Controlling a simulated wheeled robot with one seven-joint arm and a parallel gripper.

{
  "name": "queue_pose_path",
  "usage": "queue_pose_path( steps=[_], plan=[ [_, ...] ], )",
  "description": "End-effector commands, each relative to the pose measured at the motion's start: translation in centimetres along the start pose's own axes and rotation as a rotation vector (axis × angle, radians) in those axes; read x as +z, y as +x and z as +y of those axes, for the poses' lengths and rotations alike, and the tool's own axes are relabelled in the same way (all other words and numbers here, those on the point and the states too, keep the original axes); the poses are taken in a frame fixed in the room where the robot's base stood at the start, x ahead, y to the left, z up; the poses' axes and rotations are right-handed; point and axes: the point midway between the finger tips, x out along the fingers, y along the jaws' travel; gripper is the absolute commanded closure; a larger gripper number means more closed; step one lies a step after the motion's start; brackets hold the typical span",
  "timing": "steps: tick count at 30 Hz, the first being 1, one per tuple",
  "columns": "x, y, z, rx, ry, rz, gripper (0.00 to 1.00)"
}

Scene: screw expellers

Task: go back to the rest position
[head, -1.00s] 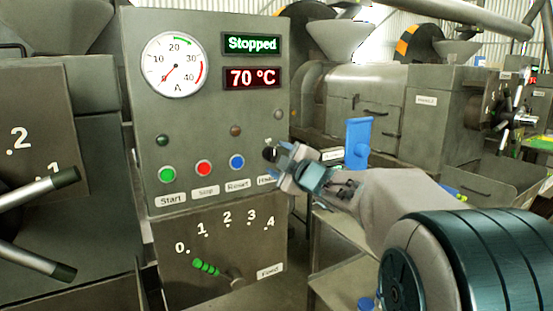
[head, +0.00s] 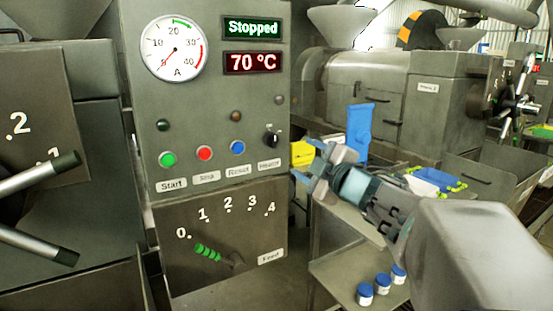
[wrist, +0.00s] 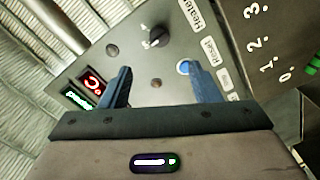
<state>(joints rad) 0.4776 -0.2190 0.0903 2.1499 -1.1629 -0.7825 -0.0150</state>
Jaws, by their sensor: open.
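My gripper (head: 306,161) is open and empty in the head view, just right of the grey control panel (head: 219,104). Its fingers point left toward the panel, apart from the black heater knob (head: 271,139). In the wrist view the two blue fingers (wrist: 160,78) stand apart with nothing between them. The heater knob (wrist: 158,37) and the blue Reset button (wrist: 184,67) show beyond them. The panel's displays read "Stopped" (head: 252,28) and "70 °C" (head: 254,63); the gauge needle (head: 174,50) points near 0.
The feed lever (head: 208,252) with its green grip is below the panel, near 0. Metal handles (head: 40,172) stick out at the left. A shelf with several blue-lidded jars (head: 383,284), a blue object (head: 357,130) and a yellow bin (head: 303,153) are behind my arm.

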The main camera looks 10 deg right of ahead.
Motion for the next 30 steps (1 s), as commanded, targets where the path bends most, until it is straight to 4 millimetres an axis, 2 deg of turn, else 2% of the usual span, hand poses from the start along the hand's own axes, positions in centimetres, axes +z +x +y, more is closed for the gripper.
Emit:
queue_pose_path(
  steps=[4,8,11,14,17,22,26,30],
  plan=[
    [0.1,0.0,0.1,0.009,0.015,-0.021,0.43],
    [1.1,-0.3,0.0,0.043,0.089,-0.126,0.43],
    [2.6,-1.2,-0.7,0.073,0.196,-0.265,0.43],
    [4.2,-2.7,-2.4,0.083,0.325,-0.421,0.43],
    [5.6,-4.7,-4.9,0.069,0.457,-0.576,0.43],
    [6.5,-9.0,-10.9,-0.016,0.688,-0.838,0.43],
    [5.6,-12.9,-16.2,-0.134,0.855,-1.030,0.43],
    [3.5,-17.0,-21.1,-0.281,0.997,-1.200,0.43]
  ],
)
